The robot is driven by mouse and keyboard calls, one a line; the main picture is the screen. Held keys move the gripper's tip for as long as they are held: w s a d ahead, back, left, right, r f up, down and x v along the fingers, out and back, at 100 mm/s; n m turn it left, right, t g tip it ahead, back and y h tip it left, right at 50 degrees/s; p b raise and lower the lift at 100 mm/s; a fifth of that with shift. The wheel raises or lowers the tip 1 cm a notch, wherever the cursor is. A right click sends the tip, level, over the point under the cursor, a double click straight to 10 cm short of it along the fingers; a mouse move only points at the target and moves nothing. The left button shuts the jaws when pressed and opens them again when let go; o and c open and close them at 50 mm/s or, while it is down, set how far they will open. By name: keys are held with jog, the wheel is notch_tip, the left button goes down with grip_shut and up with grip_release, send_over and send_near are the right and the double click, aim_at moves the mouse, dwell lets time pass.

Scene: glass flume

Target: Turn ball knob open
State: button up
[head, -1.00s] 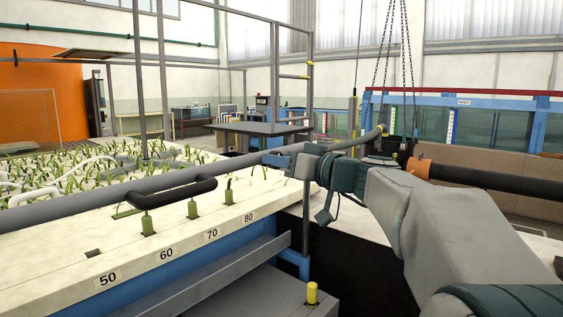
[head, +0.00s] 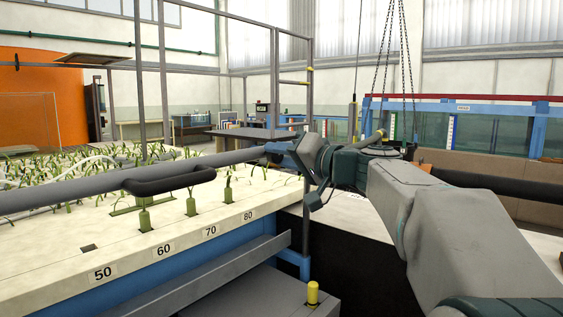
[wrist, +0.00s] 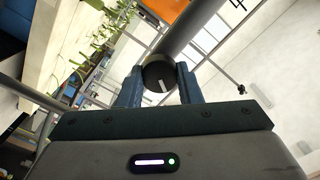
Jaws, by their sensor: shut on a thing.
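A dark round knob (wrist: 157,77) with a small white mark shows in the wrist view at the near end of a thick grey bar (wrist: 190,35). The two blue fingers of my gripper (wrist: 158,70) stand on either side of it and are shut on it. In the head view my gripper (head: 281,151) is at the middle, at the right end of the long grey bar (head: 60,190); there the knob is hidden by the fingers. A black loop handle (head: 168,179) sits on the bar to the left.
A pale bed with green plants (head: 150,216) and number labels lies below the bar. A yellow-capped post (head: 312,293) stands at the front. Chains (head: 390,70) hang behind my arm. A blue-framed glass tank (head: 480,130) stands at the back right.

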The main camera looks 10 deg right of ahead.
jog(key=m+p, duration=0.1)
jog(key=m, duration=1)
jog(key=shift+p, duration=0.3)
jog(key=shift+m, duration=0.3)
jog(key=o, duration=1)
jog(key=shift+c, duration=0.2)
jog(key=shift+d, duration=0.1)
jog(key=v, duration=1.3)
jog(key=shift+s+d+p, duration=0.25)
jog(key=shift+s+p, duration=0.05)
jog(key=shift+s, duration=0.05)
jog(key=shift+a, duration=0.1)
